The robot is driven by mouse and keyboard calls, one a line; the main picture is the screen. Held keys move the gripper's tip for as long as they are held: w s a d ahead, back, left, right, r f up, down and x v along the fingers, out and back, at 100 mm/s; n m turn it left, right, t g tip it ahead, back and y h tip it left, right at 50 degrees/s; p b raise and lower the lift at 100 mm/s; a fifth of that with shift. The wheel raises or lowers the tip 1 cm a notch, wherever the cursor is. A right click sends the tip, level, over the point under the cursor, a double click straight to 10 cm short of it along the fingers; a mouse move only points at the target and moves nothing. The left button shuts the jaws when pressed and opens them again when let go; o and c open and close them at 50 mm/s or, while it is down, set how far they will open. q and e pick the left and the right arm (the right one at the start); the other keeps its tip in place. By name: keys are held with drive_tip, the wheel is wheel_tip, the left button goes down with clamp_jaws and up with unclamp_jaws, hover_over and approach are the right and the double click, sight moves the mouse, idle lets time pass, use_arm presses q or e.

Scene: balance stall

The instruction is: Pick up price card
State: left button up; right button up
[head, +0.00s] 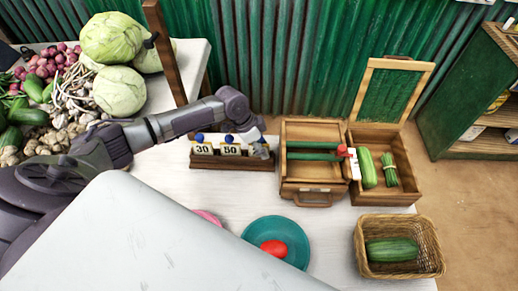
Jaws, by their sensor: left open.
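Price cards stand upright in a wooden rack (232,163) on the white table. One card reads 30 (203,149) and one reads 50 (230,150); each has a blue knob on top. A third card (261,151) stands at the rack's right end, its face partly hidden by my gripper. My left gripper (258,139) is open, pointing down right at this third card's top. I cannot tell whether it touches the card. My right gripper is not in view.
Right of the rack is an open wooden case (312,187) with green bars, then a wooden box (385,197) holding green vegetables. A wicker basket (437,262), a teal plate (299,242) with a red item, and a heaped vegetable table (196,62) surround the white table's clear patches.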

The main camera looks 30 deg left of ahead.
use_arm(q)
clamp_jaws()
idle(0.3)
wheel_tip(320, 180, up, 10)
drive_tip(key=shift+f+b, duration=0.1)
drive_tip(key=shift+b, duration=0.35)
drive_tip(key=shift+r+p, duration=0.4)
drive_tip(key=shift+r, duration=0.15)
drive_tip(key=shift+r+p, duration=1.35)
drive_tip(key=shift+p, duration=0.45)
